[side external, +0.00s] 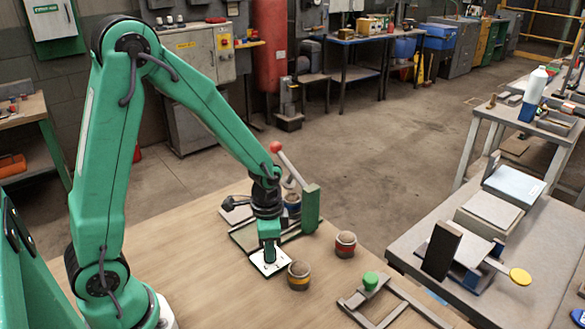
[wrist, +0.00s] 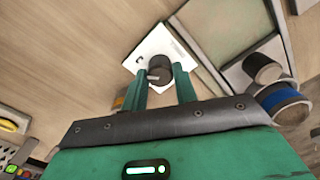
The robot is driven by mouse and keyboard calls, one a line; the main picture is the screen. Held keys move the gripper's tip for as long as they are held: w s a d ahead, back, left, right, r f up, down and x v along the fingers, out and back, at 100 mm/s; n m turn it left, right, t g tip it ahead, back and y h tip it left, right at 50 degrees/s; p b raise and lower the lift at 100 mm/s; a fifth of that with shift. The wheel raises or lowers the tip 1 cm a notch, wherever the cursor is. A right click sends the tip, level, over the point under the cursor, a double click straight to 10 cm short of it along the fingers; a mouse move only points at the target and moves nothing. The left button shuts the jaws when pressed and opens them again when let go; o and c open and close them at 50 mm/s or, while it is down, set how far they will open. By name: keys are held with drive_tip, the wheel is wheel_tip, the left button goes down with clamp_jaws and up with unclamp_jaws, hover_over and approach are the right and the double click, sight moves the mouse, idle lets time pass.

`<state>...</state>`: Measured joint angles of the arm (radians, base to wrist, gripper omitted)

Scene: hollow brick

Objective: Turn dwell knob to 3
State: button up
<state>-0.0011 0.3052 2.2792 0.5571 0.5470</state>
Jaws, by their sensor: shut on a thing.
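The dwell knob (wrist: 160,69) is a dark grey, round knob on a square white plate (wrist: 152,43) with dark marks. The plate also shows in the side external view (side external: 268,266), flat on the wooden table beneath my gripper. My gripper (side external: 269,253) points down over the plate. In the wrist view, its two green fingers (wrist: 162,80) stand on either side of the knob, shut on it. The marks are too small to read, and I cannot tell which number the knob points to. Part of the knob is hidden by the fingers.
Two banded cups (side external: 299,276) (side external: 345,244) stand right of the plate. A lever with a red ball (side external: 275,147) and a green block (side external: 310,208) stands behind it. A frame with a green knob (side external: 370,280) lies at the front right. The table's left part is clear.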

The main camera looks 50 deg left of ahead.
drive_tip(key=shift+r+m, duration=0.1)
drive_tip(key=shift+m, duration=1)
drive_tip(key=o, duration=1)
drive_tip(key=shift+c, duration=0.2)
drive_tip(key=shift+r, duration=3.85)
